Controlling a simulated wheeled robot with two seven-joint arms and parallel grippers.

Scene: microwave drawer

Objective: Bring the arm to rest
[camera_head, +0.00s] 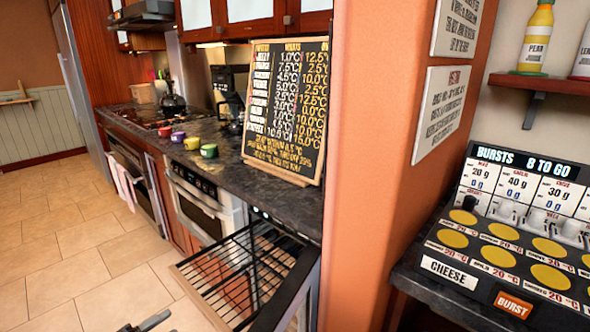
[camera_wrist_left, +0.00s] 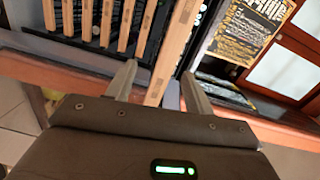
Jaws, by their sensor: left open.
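Light slatted bars and the edge of a counter lie beyond the fingertips. In the head view a small part of my left gripper (camera_head: 145,323) shows at the bottom edge, low over the tiled floor, in front of the open rack. My right gripper is in neither view. A microwave drawer (camera_head: 207,205) with a silver front sits under the dark counter.
A black slatted rack (camera_head: 245,275) juts out below the counter. A menu board (camera_head: 287,110) stands on the counter (camera_head: 225,173) near several small coloured cups. An orange wall (camera_head: 390,190) and a dispenser panel (camera_head: 515,240) are on the right. The floor (camera_head: 75,260) at left is clear.

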